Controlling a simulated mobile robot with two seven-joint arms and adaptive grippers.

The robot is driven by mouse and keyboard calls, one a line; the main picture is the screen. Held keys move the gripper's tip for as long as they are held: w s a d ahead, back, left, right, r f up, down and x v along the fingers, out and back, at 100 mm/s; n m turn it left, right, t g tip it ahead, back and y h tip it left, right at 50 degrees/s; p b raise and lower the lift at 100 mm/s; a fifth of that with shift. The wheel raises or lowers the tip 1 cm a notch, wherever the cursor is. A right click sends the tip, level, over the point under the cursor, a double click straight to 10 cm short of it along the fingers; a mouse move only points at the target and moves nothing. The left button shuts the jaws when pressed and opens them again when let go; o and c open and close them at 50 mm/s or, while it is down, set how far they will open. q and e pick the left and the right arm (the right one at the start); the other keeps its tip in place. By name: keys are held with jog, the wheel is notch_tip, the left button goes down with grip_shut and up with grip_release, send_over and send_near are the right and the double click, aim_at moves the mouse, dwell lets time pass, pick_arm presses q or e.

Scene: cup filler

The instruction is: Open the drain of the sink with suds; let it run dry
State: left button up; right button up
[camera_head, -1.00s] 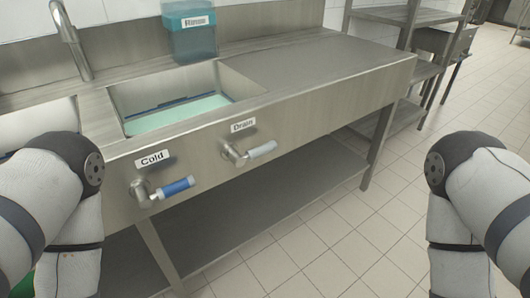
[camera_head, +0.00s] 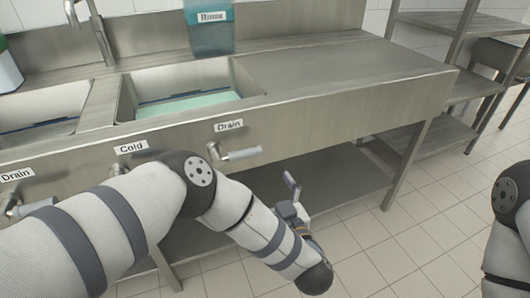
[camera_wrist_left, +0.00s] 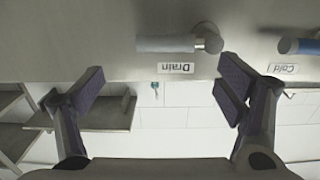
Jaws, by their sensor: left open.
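The middle basin (camera_head: 188,103) holds turquoise liquid; I cannot make out suds on it. Below its front right corner is a drain valve with a light grey handle (camera_head: 238,155), under a "Drain" label (camera_head: 229,125). My left gripper (camera_head: 292,203) is open and empty, to the right of and lower than that handle. In the left wrist view, the picture is upside down; the handle (camera_wrist_left: 165,43) lies horizontally beyond the open fingers (camera_wrist_left: 160,88), not touching them. The left basin (camera_head: 40,112) has another drain valve (camera_head: 35,207), labelled "Drain". My right gripper is out of view.
A "Cold" label (camera_head: 131,147) sits between the drains; its blue tap handle (camera_wrist_left: 300,46) shows in the left wrist view. A blue "Rinse" container (camera_head: 209,28) stands behind the basin. A lower shelf (camera_head: 340,180) runs underneath. Tiled floor in front is open.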

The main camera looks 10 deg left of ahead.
aim_at(247, 157)
pick_arm(q)
jog(key=b+x, duration=0.4)
jog(key=x, duration=0.8)
jog(key=shift+a+r, duration=0.1)
jog(key=shift+a, duration=0.2)
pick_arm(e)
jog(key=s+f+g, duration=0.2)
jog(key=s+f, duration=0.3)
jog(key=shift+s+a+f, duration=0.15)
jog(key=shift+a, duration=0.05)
